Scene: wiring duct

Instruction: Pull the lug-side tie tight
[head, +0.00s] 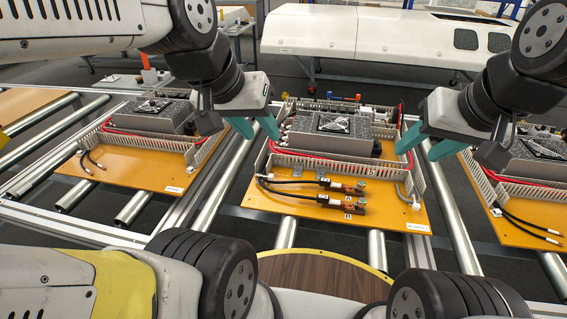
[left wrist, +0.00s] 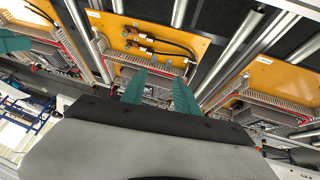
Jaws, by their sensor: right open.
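On the middle orange panel (head: 275,200), two black cables (head: 290,181) run to copper-coloured lug ends (head: 352,188), near marks A and B. I cannot make out a tie on them at this size. The lug ends also show in the left wrist view (left wrist: 135,38). My left gripper (head: 255,129) is open, above the panel's back left corner, with nothing visible between its fingers; they also show in the left wrist view (left wrist: 160,90). My right gripper (head: 427,146) is open and empty above the panel's right side. Both are apart from the cables.
A grey power unit (head: 325,135), red cables (head: 300,155) and slotted wiring ducts (head: 310,167) occupy the panel's back half. Similar panels stand left (head: 130,170) and right (head: 530,205) on the roller conveyor (head: 215,175). A round wooden table (head: 325,275) is in front.

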